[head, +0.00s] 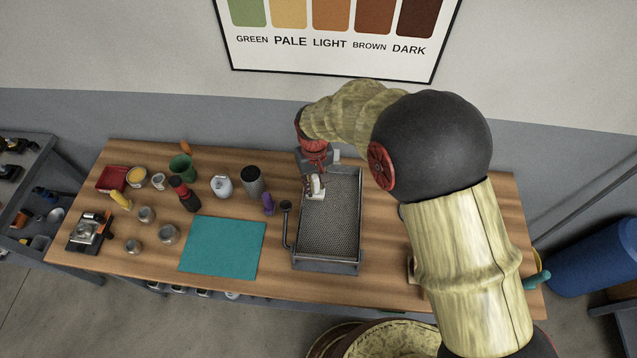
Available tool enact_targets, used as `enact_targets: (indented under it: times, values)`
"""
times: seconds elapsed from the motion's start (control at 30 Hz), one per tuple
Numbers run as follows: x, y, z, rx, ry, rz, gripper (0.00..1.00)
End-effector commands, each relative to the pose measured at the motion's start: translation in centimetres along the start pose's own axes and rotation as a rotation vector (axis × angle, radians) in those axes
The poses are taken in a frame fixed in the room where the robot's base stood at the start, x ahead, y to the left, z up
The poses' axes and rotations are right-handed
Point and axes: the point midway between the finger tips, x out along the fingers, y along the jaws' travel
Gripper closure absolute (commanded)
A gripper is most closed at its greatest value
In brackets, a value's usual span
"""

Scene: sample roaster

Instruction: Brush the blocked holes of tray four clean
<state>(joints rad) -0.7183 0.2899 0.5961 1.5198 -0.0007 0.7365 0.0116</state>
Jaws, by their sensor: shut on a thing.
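A grey metal tray (330,232) with a perforated floor and raised walls stands right of the middle of the wooden table. My gripper (316,180) is over the tray's far left part, pointing down. It is shut on a small pale brush (317,190), whose lower end is at or just above the perforated floor; I cannot tell if it touches. Single holes are too small to tell clear from blocked, and no number shows on the tray. My arm covers the area to the right of the tray.
A teal mat (222,248) lies left of the tray. A dark-knobbed handle (286,225) stands along the tray's left side. A dark-lidded canister (252,180), a purple item (268,203) and a red-and-black bottle (185,194) stand behind the mat. A scale (89,231) sits far left.

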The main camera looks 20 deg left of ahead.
Motion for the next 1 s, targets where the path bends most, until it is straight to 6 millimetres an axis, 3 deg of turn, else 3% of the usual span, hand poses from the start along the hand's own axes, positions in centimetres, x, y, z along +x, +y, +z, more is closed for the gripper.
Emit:
enact_targets:
  times: [0.33, 1.0]
  values:
    - [0.2, -0.4, 1.2, 0.0, 0.001, 0.0, 1.0]
    - [0.9, 3.1, 3.3, 0.0, -0.009, 0.0, 1.0]
